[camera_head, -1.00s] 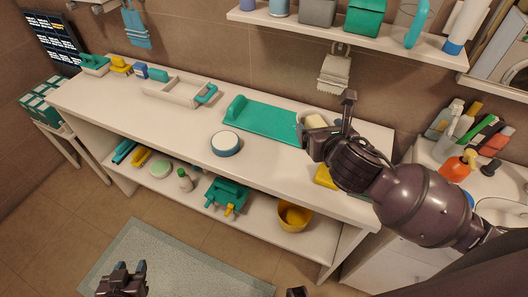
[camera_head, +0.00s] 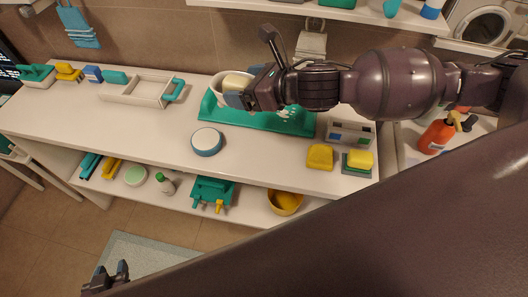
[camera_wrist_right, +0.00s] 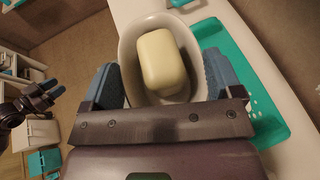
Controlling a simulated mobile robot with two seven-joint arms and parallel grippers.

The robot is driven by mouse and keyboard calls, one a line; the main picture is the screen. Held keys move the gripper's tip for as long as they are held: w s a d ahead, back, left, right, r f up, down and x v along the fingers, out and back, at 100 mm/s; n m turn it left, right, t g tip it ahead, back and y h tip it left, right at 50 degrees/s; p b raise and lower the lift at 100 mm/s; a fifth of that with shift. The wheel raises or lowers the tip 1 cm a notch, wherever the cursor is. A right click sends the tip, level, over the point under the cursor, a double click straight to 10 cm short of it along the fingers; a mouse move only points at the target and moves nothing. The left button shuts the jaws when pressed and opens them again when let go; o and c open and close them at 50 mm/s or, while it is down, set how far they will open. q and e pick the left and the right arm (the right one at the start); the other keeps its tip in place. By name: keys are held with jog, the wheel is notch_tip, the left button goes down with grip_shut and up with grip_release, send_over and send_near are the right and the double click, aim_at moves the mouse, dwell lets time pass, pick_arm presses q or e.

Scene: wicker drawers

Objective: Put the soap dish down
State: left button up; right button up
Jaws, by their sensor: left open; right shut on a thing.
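The soap dish (camera_head: 217,90) is a white oval bowl with a pale yellow soap (camera_head: 238,82) in it. My right gripper (camera_head: 243,92) is shut on it, above the left end of the green tray (camera_head: 283,122). In the right wrist view the dish (camera_wrist_right: 130,45) sits between the two blue finger pads, with the soap (camera_wrist_right: 163,60) inside. The green tray (camera_wrist_right: 225,45) lies lower, to its right. I cannot tell how high the dish is above the tray. My left gripper (camera_head: 110,274) is open and empty, low at the front left, away from the counter.
A round blue-and-white tin (camera_head: 207,141) stands on the counter in front of the green tray. A white caddy (camera_head: 140,91) stands to the left. Yellow sponges (camera_head: 320,157) lie at the right. My right arm hides the tray's back part and part of the wall.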

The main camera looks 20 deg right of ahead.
jog(key=shift+d+r+n+g+y, duration=0.3)
jog(key=shift+r+n+g+y, duration=0.2)
jog(key=shift+r+n, duration=0.1)
jog(key=shift+f+b, duration=0.55)
jog(key=shift+f, duration=9.35)
jog(key=shift+f, duration=0.15)
jog(key=o, duration=0.8)
jog(key=shift+o, duration=0.2)
